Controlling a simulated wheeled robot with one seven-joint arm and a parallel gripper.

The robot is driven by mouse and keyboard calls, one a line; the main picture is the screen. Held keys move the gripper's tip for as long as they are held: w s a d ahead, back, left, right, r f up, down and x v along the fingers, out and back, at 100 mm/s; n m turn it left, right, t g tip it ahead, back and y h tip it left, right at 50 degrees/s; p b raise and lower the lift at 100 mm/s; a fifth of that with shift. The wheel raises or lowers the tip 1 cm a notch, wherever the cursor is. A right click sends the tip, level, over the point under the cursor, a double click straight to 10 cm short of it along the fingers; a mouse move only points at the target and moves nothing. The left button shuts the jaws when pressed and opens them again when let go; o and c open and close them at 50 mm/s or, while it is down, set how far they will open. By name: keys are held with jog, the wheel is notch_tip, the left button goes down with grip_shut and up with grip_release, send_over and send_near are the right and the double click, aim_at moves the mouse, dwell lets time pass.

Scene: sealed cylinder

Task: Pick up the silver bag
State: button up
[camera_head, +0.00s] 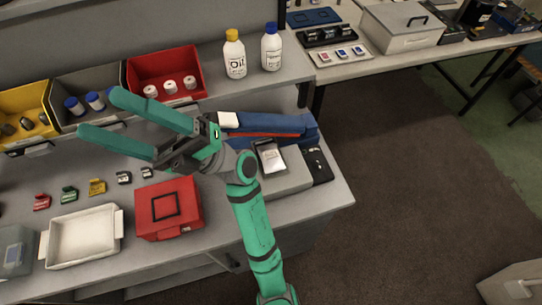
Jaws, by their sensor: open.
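A small silver packet with a white label, which looks like the silver bag (270,157), lies on a grey box (290,178) at the right part of the workbench. It sits just right of my arm's wrist and is apart from my gripper. My gripper (98,115) is open and empty, with its two long green fingers pointing left over the bench, in front of the grey bin. My wrist and forearm hide part of the bench left of the packet.
Yellow (22,101), grey (66,88) and red bins (167,62) stand on a shelf behind, beside two white bottles (235,58). A red case (168,233), white tray (84,263) and several small coloured clips lie in front. A blue case (292,124) lies behind the packet.

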jog(key=s+a+f+n+g+h, duration=0.1)
jog(key=s+a+n+g+h, duration=0.1)
jog(key=a+n+g+h, duration=0.3)
jog(key=m+t+h, duration=0.6)
jog(key=t+h, duration=0.7)
jog(key=h, duration=1)
send_over(271, 154)
notch_tip(271, 154, down, 22)
jog(key=f, duration=0.3)
jog(key=shift+w+f, duration=0.3)
jog(key=shift+s+d+f, duration=0.1)
jog(key=shift+d+f, duration=0.15)
jog(key=shift+f, duration=0.3)
jog(key=f, duration=0.4)
jog(key=shift+s+a, duration=0.25)
jog(key=shift+a, duration=0.15)
jog(key=shift+d+f, duration=0.1)
jog(key=shift+f, duration=0.55)
